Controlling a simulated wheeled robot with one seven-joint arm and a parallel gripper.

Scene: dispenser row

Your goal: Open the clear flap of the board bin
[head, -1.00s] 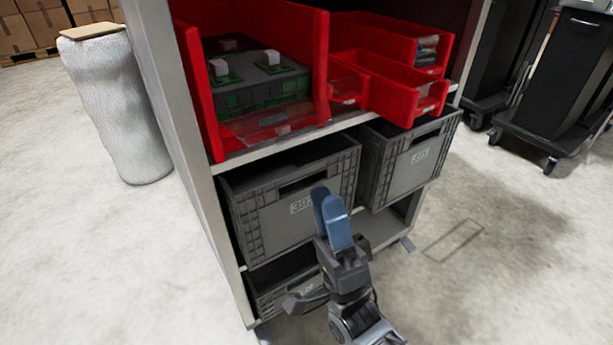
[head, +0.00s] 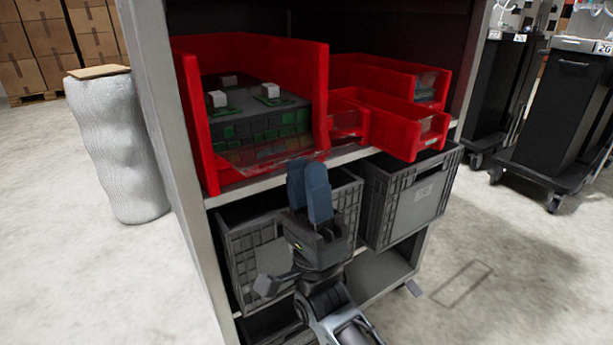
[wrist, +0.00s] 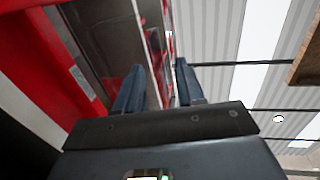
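The board bin (head: 318,85) is the large red bin on the shelf's upper level, holding dark and green boards with white blocks on top. Its clear flap (head: 262,153) lies low across the bin's front, slanted and see-through. My gripper (head: 307,164) points up just in front of the bin's lower right front corner. In the wrist view, the two blue fingers of my gripper (wrist: 159,66) stand apart with nothing visibly held. A see-through panel and red bin walls show beyond them; whether a finger touches the flap, I cannot tell.
Smaller red bins (head: 392,120) stand to the right on the same shelf. Grey crates (head: 410,195) sit below, partly behind my arm. A metal shelf post (head: 178,150) borders the left. Floor at the right front is clear.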

